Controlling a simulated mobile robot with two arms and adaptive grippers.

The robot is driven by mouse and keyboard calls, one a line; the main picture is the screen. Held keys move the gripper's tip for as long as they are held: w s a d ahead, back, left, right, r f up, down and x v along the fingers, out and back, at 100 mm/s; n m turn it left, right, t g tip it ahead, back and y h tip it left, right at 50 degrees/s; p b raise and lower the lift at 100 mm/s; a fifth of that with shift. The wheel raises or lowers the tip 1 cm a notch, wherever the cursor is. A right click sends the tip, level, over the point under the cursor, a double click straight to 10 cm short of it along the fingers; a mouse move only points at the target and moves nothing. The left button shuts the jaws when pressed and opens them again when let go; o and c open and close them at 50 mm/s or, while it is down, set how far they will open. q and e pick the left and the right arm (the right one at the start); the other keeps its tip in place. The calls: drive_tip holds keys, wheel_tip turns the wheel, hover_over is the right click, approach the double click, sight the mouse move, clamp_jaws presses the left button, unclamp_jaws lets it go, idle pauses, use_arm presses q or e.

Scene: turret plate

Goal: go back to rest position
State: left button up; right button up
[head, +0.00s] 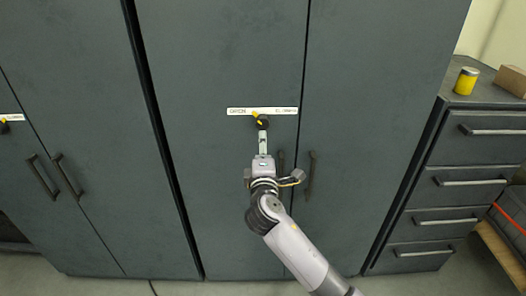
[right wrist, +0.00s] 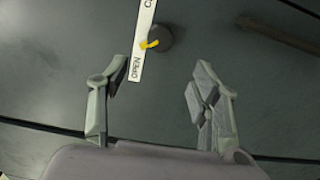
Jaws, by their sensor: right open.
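My right arm reaches up from the bottom of the head view to a tall dark grey cabinet (head: 220,60). My right gripper (head: 263,138) is just below a round black knob (head: 263,122) with a yellow pointer, set beside a white label strip (head: 240,111). In the right wrist view, my right gripper (right wrist: 160,88) is open and empty. Its two fingers stand apart, and the knob (right wrist: 162,38) is beyond the fingertips, clear of both. The white strip (right wrist: 143,40) reads OPEN near its lower end. My left gripper is in neither view.
Two vertical door handles (head: 311,175) are close to the right gripper. A drawer unit (head: 470,155) at right carries a yellow can (head: 466,81) and a cardboard box (head: 511,80). Another cabinet with handles (head: 68,175) is at left. A crate sits on a pallet at lower right.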

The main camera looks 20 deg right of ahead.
drive_tip(key=shift+s, duration=0.3)
drive_tip(key=s+f+m+g+y+b, duration=0.1)
drive_tip(key=s+f+g+y, duration=0.2)
drive_tip(key=f, duration=1.4)
drive_tip(key=s+f+m+g+b, duration=0.1)
drive_tip(key=s+f+g, duration=0.3)
drive_tip(key=f, duration=1.3)
drive_tip(key=s+d+f+m+g+y, duration=0.15)
drive_tip(key=s+f+m+g, duration=0.25)
drive_tip(key=s+f, duration=1.45)
drive_tip(key=s+d+f+m+g, duration=0.1)
drive_tip(key=s+f, duration=0.4)
drive_tip(key=s, duration=0.5)
drive_tip(key=s+d+f+m+g+b, duration=0.1)
drive_tip(key=s+f, duration=0.4)
drive_tip(key=s, duration=0.6)
drive_tip(key=s+d+f+m+g, duration=0.1)
drive_tip(key=s+f+m+g, duration=0.2)
drive_tip(key=s, duration=0.8)
wheel_tip(320, 180, down, 3)
drive_tip(key=shift+r+m+b, duration=0.15)
drive_tip(key=shift+m+b, duration=0.2)
drive_tip(key=shift+m, duration=0.45)
